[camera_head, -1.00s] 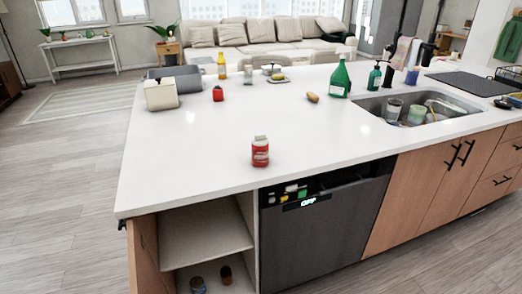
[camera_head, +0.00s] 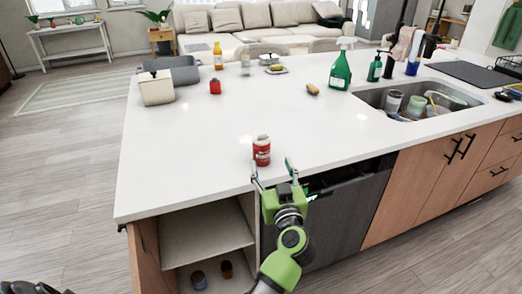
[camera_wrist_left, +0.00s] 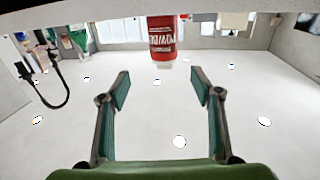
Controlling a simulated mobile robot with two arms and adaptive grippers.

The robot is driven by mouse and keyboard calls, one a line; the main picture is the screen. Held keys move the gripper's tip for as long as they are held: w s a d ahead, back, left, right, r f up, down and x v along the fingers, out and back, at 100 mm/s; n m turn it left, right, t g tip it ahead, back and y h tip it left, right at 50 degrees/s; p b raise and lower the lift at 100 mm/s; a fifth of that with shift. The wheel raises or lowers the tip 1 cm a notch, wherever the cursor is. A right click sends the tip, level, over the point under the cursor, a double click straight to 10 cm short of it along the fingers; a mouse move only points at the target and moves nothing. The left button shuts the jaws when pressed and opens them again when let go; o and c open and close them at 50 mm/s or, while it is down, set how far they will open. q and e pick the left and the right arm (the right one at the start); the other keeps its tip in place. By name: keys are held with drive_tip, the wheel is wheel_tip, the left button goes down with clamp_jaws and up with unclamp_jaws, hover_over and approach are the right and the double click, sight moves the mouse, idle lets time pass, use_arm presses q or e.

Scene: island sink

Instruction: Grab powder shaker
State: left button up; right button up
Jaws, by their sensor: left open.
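The powder shaker (camera_head: 261,152) is a red bottle with a white cap. It stands upright on the white island counter (camera_head: 190,160), near the front edge. My left gripper (camera_head: 273,172) is open and empty at the counter's front edge, just in front of the shaker, with its fingers pointing toward it. In the left wrist view, which looks upside down, the shaker (camera_wrist_left: 162,38) appears beyond and between the open fingertips (camera_wrist_left: 160,82), not touched by them. My right gripper is not in view.
A green spray bottle (camera_head: 340,70), a sponge-like item (camera_head: 312,89) and a small red item (camera_head: 215,87) stand farther back. A beige container (camera_head: 156,88) is at the back left. The sink (camera_head: 375,98) is at the right. The counter around the shaker is clear.

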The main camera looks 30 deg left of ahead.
sight(263, 147)
use_arm(q)
drive_tip(key=x, duration=0.6)
drive_tip(key=shift+w+a, duration=0.15)
drive_tip(key=shift+a, duration=0.05)
drive_tip(key=shift+s+a+x, duration=0.1)
drive_tip(key=shift+a+x, duration=0.05)
drive_tip(key=shift+x, duration=1.35)
drive_tip(key=shift+s+a+x, duration=0.15)
drive_tip(key=shift+x, duration=1.35)
drive_tip(key=shift+r, duration=0.2)
drive_tip(key=c, duration=1.3)
